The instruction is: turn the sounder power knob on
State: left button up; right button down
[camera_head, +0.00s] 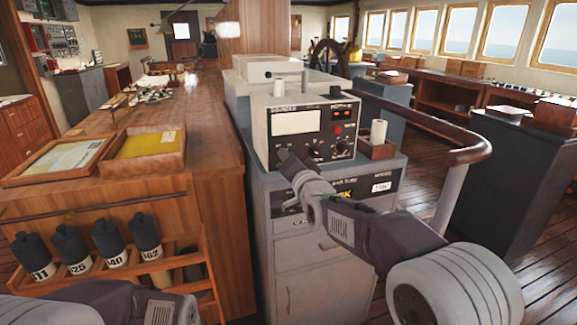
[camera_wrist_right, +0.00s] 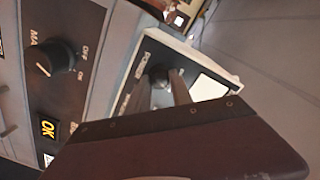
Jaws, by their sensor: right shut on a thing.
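The sounder (camera_head: 313,152) is a pale box with a black front panel, standing on a grey cabinet. My right gripper (camera_head: 284,157) is at the lower left of its panel in the head view and hides that corner. In the right wrist view a dark round knob (camera_wrist_right: 158,73) beside a "POWER" label sits between the fingertips of my right gripper (camera_wrist_right: 162,83), which is shut on it. The knob's pointer cannot be made out. My left arm shows at the bottom left, but its gripper is out of view.
Another black knob (camera_wrist_right: 56,58) with OFF and ON marks is on the panel below, close to my right gripper. A wooden box with a white roll (camera_head: 378,133) stands right of the sounder. A wooden counter (camera_head: 205,110) is to the left. A curved handrail (camera_head: 440,150) is at the right.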

jog(key=shift+f+m+b, duration=0.1)
jog(key=shift+m+b, duration=0.2)
jog(key=shift+m, duration=0.2)
dwell(0.3)
jog(key=c, duration=1.1)
grip_release()
jog(key=shift+c, duration=0.2)
jog(key=v, duration=0.9)
jog(key=shift+d, duration=0.1)
